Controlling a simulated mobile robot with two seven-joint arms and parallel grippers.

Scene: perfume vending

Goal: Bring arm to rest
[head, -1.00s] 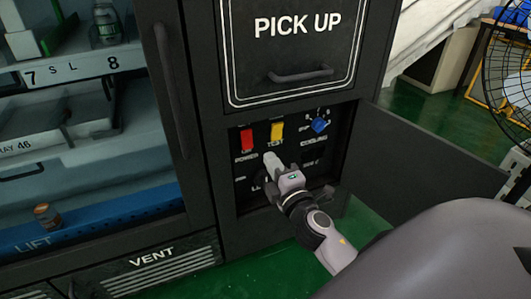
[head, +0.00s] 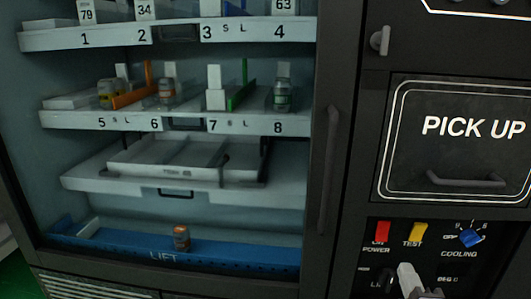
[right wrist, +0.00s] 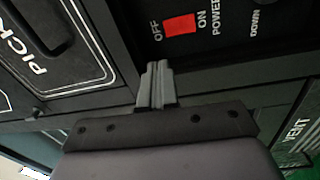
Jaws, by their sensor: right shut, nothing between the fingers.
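My right gripper (head: 408,276) shows at the bottom right of the head view, in front of the lower part of the control panel (head: 376,262). In the right wrist view its fingers (right wrist: 155,85) are shut together with nothing between them. The red power switch (head: 382,230) is above and left of it in the head view. The same red switch (right wrist: 180,24) shows beyond the fingertips in the right wrist view. I cannot tell whether the fingers touch the machine. My left gripper is in neither view.
The pick-up door (head: 455,140) with its handle is above the panel. A yellow test switch (head: 414,235) and blue cooling knob (head: 470,238) sit on the panel. Left are shelves with several small bottles, and the blue lift tray (head: 235,253) with a small orange-brown bottle (head: 181,238).

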